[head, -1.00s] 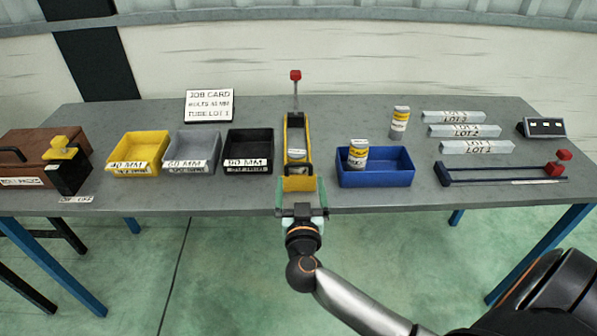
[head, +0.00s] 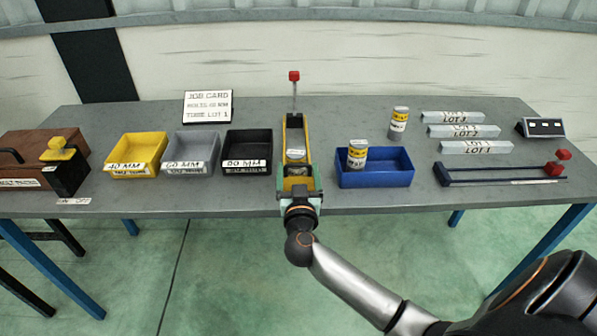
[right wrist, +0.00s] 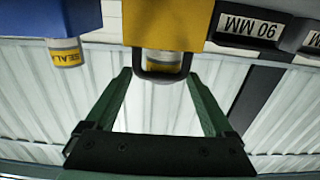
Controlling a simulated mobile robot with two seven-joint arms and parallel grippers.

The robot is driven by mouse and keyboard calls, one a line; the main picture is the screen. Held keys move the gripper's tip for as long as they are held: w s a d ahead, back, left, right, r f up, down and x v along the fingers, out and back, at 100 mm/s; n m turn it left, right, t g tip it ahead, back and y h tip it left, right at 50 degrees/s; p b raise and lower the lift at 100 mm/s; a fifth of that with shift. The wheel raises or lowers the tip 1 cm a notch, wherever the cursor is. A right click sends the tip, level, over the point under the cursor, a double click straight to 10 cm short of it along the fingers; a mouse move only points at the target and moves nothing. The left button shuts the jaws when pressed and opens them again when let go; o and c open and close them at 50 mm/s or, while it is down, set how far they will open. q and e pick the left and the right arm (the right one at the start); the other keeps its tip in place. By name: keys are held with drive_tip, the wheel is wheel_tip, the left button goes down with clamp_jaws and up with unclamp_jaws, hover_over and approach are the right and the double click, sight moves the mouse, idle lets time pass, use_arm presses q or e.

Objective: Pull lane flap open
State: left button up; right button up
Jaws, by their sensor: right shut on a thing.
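The lane (head: 310,160) is a narrow yellow-sided channel at the middle of the table's front, with cans (head: 296,155) inside. Its yellow flap (right wrist: 165,18) closes the near end and carries a black loop handle (right wrist: 160,73). In the right wrist view a can shows through the loop. My right gripper (head: 299,191) is at the lane's front end and hides much of the flap. My left gripper is not in view.
Left of the lane stand a black bin (head: 247,152), a grey bin (head: 191,153) and a yellow bin (head: 136,155). Close on the right is a blue bin (head: 376,178) with a can (head: 357,154). A red-tipped rod (head: 294,78) rises behind the lane. The floor in front is clear.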

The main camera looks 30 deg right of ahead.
clamp_jaws()
idle(0.3)
drive_tip(key=shift+f, duration=0.1)
